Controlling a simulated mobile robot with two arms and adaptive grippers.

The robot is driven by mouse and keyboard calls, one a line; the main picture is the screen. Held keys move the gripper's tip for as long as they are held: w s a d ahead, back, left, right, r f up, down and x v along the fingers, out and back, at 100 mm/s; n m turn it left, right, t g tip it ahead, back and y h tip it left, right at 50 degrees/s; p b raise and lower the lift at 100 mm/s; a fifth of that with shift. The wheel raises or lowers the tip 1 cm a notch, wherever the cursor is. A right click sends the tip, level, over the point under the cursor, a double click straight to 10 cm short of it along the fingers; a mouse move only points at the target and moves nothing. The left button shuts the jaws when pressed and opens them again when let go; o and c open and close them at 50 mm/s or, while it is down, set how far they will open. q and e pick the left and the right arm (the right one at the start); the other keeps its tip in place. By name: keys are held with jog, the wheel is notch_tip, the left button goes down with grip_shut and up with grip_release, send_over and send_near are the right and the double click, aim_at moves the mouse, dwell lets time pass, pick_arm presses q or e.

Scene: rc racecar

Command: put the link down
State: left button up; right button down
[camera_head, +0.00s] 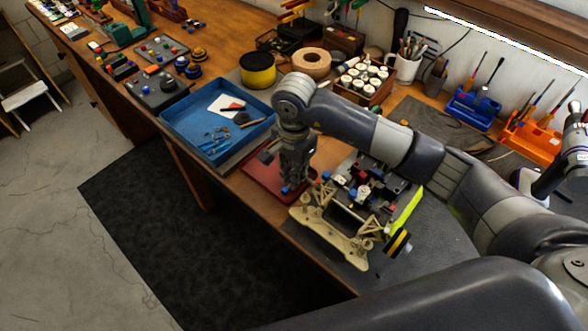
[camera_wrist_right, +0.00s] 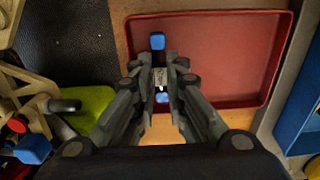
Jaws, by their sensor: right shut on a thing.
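My right gripper (camera_head: 290,184) points down by the near edge of the red tray (camera_head: 258,180). It is shut on the link, a small pale rod with blue ends. In the right wrist view the fingertips (camera_wrist_right: 160,76) pinch the link's middle, and one blue end (camera_wrist_right: 157,41) sticks out over the red tray (camera_wrist_right: 235,55). The other blue end shows between the fingers, on the near side. In the head view only a bit of blue (camera_head: 285,190) shows at the fingertips. The height above the tray is hard to tell. My left gripper is not in view.
The cream car chassis (camera_head: 335,238) stands right of the red tray on a grey mat, with red, blue and black parts behind it. A blue tray (camera_head: 180,112) with small tools lies to the left. The red tray's floor looks bare in the right wrist view.

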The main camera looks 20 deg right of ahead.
jog(key=shift+f, duration=0.2)
jog(key=c, duration=1.9)
grip_release()
jog(key=shift+c, duration=0.2)
jog(key=shift+o, duration=0.2)
jog(key=shift+r, duration=0.2)
jog(key=shift+w+r, duration=0.1)
jog(key=shift+r, duration=0.15)
pick_arm(q)
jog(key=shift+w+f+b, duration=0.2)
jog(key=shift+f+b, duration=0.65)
jog(key=shift+b, duration=0.05)
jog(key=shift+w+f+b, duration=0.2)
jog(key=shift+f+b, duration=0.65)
pick_arm(e)
notch_tip(320, 180, up, 12)
jog(key=shift+f, duration=0.25)
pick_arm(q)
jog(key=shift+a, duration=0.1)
pick_arm(e)
jog(key=shift+a, duration=0.1)
